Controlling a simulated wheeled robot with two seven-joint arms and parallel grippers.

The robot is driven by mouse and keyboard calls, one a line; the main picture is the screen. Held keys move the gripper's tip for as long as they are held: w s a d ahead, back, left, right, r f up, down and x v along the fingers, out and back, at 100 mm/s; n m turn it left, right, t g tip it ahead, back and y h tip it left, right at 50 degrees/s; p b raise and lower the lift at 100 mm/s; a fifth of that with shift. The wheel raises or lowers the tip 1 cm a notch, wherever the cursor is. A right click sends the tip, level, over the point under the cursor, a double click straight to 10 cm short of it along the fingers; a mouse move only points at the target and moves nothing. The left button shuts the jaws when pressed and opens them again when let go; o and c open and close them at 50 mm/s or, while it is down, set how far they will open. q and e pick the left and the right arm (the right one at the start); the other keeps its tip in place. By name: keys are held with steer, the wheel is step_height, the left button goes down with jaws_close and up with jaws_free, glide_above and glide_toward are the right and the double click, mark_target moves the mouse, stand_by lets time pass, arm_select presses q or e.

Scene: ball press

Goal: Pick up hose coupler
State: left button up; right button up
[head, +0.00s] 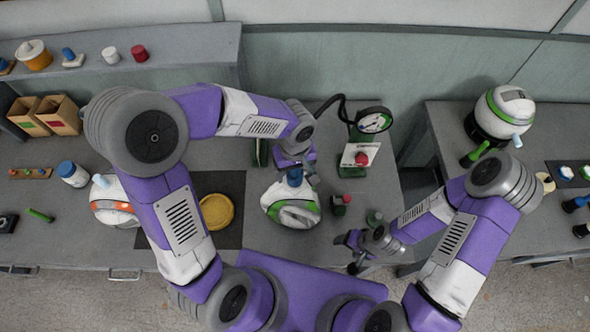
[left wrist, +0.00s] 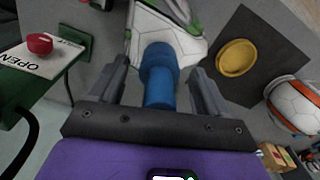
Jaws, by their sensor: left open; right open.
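A blue stepped cylinder (left wrist: 160,72), which looks like the hose coupler, stands at a white-and-green ball (left wrist: 165,38). In the head view the blue coupler (head: 295,177) shows at the top of that ball (head: 291,207), just below my left gripper (head: 299,168). In the left wrist view the open fingers of my left gripper (left wrist: 160,66) stand on either side of the coupler, with visible gaps. Whether a hose joins the coupler is hidden. My right gripper (head: 358,252) is open and empty near the table's front edge.
Right of the ball stand a green press with a white OPEN plate (head: 359,156), a red knob (head: 362,159) and a gauge (head: 373,120) with a black hose (head: 334,103). A yellow disc (head: 216,211) lies on a dark mat. An orange-and-white ball (head: 112,203) is at left.

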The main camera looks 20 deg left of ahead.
arm_select(q)
steer(key=shift+f, duration=0.55)
steer(key=c, duration=1.2)
